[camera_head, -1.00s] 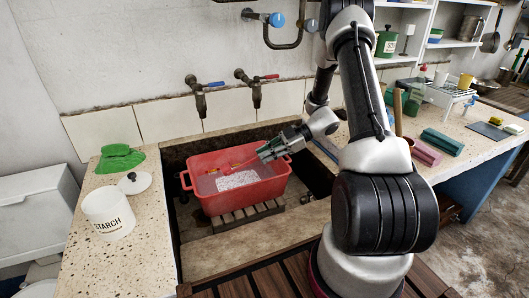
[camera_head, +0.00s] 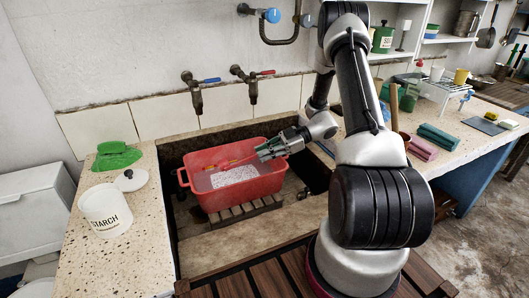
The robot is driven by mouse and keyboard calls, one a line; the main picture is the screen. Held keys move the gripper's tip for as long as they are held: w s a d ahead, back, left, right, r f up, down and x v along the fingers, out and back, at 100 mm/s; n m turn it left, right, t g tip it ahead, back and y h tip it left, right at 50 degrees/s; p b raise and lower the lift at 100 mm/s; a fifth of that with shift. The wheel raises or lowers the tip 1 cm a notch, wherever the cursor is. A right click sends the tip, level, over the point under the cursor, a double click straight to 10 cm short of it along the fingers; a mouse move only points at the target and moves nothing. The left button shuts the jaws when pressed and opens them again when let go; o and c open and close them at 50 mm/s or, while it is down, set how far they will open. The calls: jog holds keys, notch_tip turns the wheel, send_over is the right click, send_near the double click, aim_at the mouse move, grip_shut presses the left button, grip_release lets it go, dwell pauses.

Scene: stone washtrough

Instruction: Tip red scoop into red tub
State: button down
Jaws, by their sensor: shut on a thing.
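The red tub (camera_head: 238,190) stands on a wooden slatted rack in the stone trough. A patch of white material (camera_head: 234,176) lies on its bottom. My gripper (camera_head: 262,154) is over the tub's back right part, shut on the red scoop (camera_head: 236,162). The scoop's thin red handle runs left from the fingers, over the tub. Its bowl end is small against the red tub wall, so I cannot tell its tilt or whether anything is in it.
A white starch canister (camera_head: 105,208), its loose lid (camera_head: 131,180) and a green item (camera_head: 116,156) sit on the left ledge. Two taps (camera_head: 194,92) hang on the wall behind the tub. Folded cloths (camera_head: 437,137) lie on the right counter.

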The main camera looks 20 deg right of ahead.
jog(key=shift+d+f+y, duration=0.2)
jog(key=shift+f+y, duration=0.3)
jog(key=shift+f, duration=0.05)
jog(key=shift+d+f+y, duration=0.2)
jog(key=shift+f+y, duration=0.3)
jog(key=shift+d+f+y, duration=0.15)
jog(key=shift+f+y, duration=0.55)
jog(key=shift+f, duration=0.1)
